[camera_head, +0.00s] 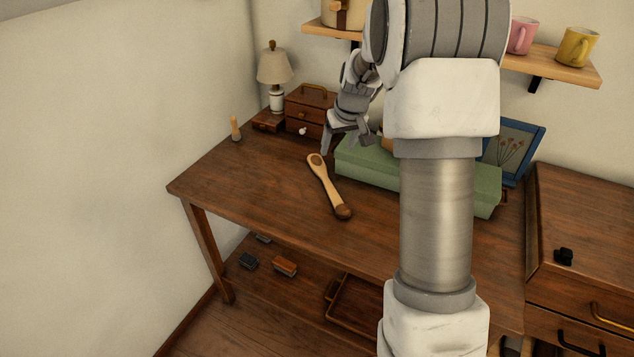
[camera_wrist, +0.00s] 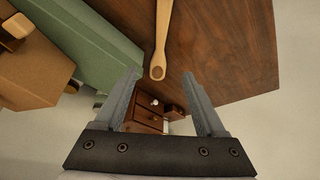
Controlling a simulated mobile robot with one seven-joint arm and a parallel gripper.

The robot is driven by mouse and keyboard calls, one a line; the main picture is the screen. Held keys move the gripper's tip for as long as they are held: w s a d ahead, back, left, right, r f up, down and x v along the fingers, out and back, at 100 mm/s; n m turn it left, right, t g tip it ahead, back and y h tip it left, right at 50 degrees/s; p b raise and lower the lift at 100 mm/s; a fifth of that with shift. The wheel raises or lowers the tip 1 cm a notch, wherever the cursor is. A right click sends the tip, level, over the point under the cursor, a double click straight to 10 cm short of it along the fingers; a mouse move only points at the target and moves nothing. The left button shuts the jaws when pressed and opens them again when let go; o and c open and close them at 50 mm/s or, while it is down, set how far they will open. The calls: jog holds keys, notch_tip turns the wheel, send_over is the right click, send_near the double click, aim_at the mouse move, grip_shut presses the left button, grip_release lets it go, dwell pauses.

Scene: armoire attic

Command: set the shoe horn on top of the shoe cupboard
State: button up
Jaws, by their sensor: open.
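The shoe horn (camera_head: 327,184), a long light-wood piece with a dark brown knob at its near end, lies flat on the wooden table (camera_head: 230,180). In the wrist view the shoe horn (camera_wrist: 162,35) shows its rounded end just beyond the fingertips. My gripper (camera_head: 347,145) is open and empty, above the table near the shoe horn's far end; its fingers also show in the wrist view (camera_wrist: 161,75). The brown cabinet with drawers (camera_head: 590,210) at the right appears to be the shoe cupboard. My arm hides part of the table.
A long green box (camera_head: 370,165) lies right of the shoe horn. A small drawer chest (camera_head: 305,112), lamp (camera_head: 274,70) and wooden peg (camera_head: 236,129) stand behind. A small black object (camera_head: 564,256) sits on the cabinet; its top is otherwise mostly clear. A picture frame (camera_head: 520,145) leans nearby.

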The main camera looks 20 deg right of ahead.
jog(key=b, duration=0.2)
send_near(327, 181)
jog(key=x, duration=0.2)
jog(key=shift+w+d+f, duration=0.1)
jog(key=shift+w+f, duration=0.2)
jog(key=shift+b+x, duration=0.6)
jog(key=shift+x, duration=2.05)
jog(key=shift+s, duration=0.15)
grip_shut()
